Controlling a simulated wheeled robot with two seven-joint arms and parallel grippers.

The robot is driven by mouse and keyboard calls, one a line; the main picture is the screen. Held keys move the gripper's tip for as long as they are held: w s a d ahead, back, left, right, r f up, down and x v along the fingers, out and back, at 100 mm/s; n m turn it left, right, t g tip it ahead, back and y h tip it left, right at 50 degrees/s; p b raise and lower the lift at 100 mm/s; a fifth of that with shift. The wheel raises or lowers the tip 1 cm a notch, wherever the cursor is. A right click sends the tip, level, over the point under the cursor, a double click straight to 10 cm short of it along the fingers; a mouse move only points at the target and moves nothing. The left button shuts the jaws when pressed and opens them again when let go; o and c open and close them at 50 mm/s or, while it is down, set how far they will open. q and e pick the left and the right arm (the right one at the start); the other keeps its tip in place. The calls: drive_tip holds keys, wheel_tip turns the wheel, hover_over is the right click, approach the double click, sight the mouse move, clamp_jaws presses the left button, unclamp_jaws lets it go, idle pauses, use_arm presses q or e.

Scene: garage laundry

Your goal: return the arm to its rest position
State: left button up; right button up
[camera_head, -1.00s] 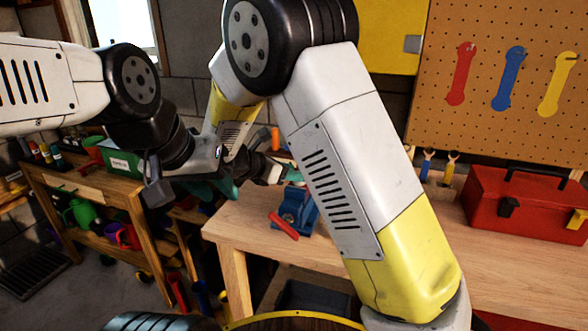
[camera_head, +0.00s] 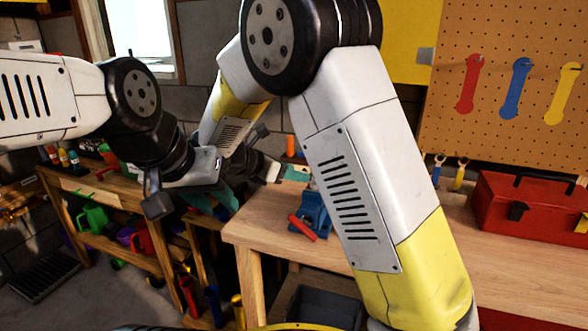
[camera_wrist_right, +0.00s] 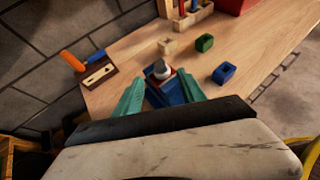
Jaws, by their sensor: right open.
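My right arm folds across the middle of the head view. Its gripper (camera_head: 285,172) is partly hidden behind my forearm, above the workbench near the blue vise (camera_head: 314,210). In the right wrist view, the two teal fingers of this gripper (camera_wrist_right: 160,92) stand apart, with nothing held between them. The vise (camera_wrist_right: 170,92) shows beyond and between them. My left arm comes in from the left. Its gripper (camera_head: 212,198), with teal fingers, hangs left of the workbench edge. Its finger gap is unclear, and no held object shows.
The wooden workbench (camera_head: 265,228) carries a red toolbox (camera_head: 522,205). In the wrist view, a green block (camera_wrist_right: 204,43), a blue block (camera_wrist_right: 223,73) and a wooden block with an orange-handled tool (camera_wrist_right: 98,75) lie on it. A shelf (camera_head: 100,190) stands at left.

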drive_tip(key=s+d+r+m+g+y, duration=0.2)
drive_tip(key=s+d+m+g+y, duration=0.3)
drive_tip(key=s+d+m, duration=0.75)
drive_tip(key=s+d+r+m+t+y, duration=0.1)
drive_tip(key=s+r+m+y, duration=0.1)
drive_tip(key=s+m, duration=0.4)
drive_tip(key=s+d+r+m+t+y, duration=0.2)
drive_tip(key=s+r+m+y, duration=0.1)
drive_tip(key=m, duration=0.4)
drive_tip(key=s+y, duration=0.1)
drive_tip(key=s, duration=0.1)
drive_tip(key=shift+s+d, duration=0.2)
drive_tip(key=shift+s, duration=0.2)
